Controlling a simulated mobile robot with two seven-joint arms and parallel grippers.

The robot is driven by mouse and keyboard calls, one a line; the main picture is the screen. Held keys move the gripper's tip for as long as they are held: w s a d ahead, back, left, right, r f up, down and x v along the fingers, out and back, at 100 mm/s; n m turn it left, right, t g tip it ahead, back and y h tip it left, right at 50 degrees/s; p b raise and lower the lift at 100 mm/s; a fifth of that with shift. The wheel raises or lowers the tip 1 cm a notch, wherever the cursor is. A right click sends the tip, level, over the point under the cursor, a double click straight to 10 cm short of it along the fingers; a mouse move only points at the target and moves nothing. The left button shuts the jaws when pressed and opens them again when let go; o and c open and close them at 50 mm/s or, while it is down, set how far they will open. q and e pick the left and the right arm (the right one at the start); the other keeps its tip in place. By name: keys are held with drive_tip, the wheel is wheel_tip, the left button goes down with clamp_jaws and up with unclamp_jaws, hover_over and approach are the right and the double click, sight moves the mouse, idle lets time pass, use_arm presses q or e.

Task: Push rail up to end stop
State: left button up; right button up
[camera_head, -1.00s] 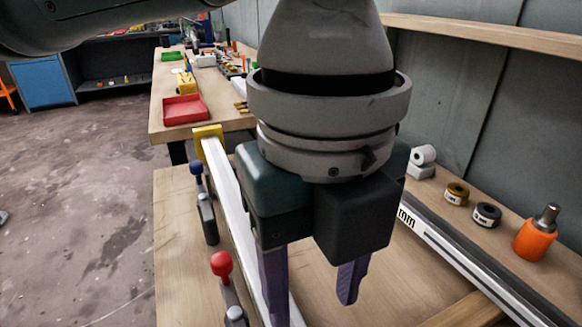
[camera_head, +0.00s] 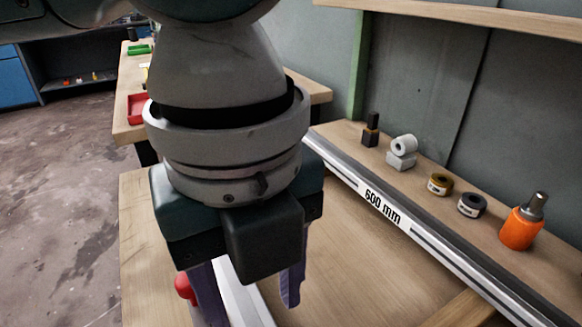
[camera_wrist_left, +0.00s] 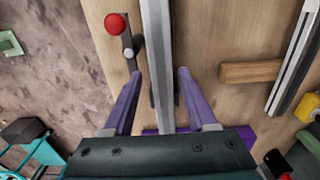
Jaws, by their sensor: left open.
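The rail (camera_head: 240,295) is a long pale bar on the wooden workbench; my left gripper and wrist hide most of it in the head view. My left gripper (camera_head: 250,308) points down over it, with its two purple fingers apart. In the left wrist view the rail (camera_wrist_left: 157,30) runs between the open fingers of the left gripper (camera_wrist_left: 159,73), with a gap visible on each side. I cannot tell the fingertips' height. No end stop is identifiable now. My right gripper is not in view.
A red-knobbed clamp (camera_wrist_left: 115,24) stands just left of the rail. A ruler marked 600 mm (camera_head: 400,215) lies to the right, with a wooden strip (camera_wrist_left: 250,71) beside it.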

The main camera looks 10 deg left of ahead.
use_arm(q)
wheel_tip(320, 180, down, 8)
drive_tip(key=shift+r+b, duration=0.2)
drive_tip(key=shift+b, duration=0.4)
clamp_jaws()
idle(1.0)
drive_tip(key=shift+o, duration=2.2)
unclamp_jaws()
